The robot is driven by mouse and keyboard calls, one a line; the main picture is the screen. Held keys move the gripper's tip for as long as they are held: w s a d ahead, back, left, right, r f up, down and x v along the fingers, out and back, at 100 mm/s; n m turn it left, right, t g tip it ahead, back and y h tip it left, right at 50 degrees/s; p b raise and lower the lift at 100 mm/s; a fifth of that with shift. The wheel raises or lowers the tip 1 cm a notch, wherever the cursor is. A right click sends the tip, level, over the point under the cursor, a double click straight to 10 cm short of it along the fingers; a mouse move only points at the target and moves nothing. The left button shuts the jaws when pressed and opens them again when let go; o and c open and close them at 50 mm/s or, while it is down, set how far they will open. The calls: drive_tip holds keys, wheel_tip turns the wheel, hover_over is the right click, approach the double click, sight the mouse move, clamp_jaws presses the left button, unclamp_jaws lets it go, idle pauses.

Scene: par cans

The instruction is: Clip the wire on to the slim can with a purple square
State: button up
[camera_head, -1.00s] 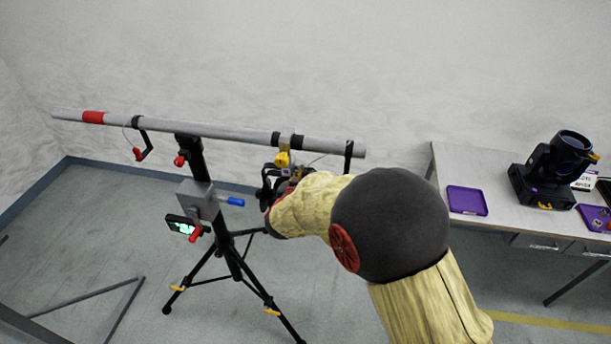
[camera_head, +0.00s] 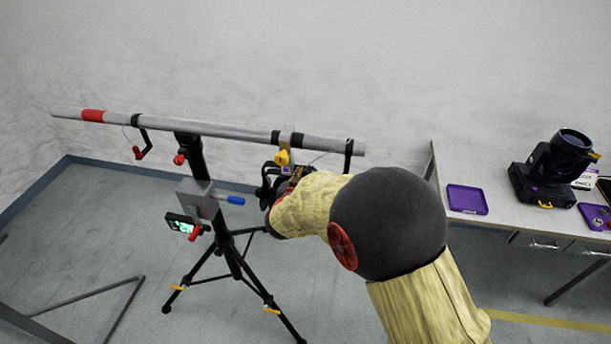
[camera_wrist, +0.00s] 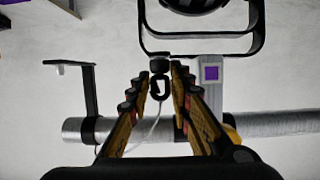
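In the wrist view a grey clamp with a purple square (camera_wrist: 211,73) sits on the pipe (camera_wrist: 265,124). Its black yoke (camera_wrist: 228,45) holds a dark can (camera_wrist: 195,4), mostly cut off at the top edge. My gripper (camera_wrist: 159,82) has its fingers close on both sides of a black wire clip (camera_wrist: 160,87), apparently pinching it. A thin pale wire (camera_wrist: 150,137) trails from the clip toward the pipe. The clip is just left of the clamp, apart from the yoke. In the head view my gripper (camera_head: 268,190) is beneath the clamp's yellow knob (camera_head: 283,157), and my arm hides the can.
The pipe rests on a black tripod stand (camera_head: 228,255). Black hooks hang from it at left (camera_head: 142,150) and right (camera_head: 348,156). A table (camera_head: 500,225) at right carries a purple tray (camera_head: 467,199) and a moving-head light (camera_head: 550,170). Metal bars lie at lower left.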

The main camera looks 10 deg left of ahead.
drive_tip(key=o, duration=0.4)
drive_tip(key=v, duration=1.2)
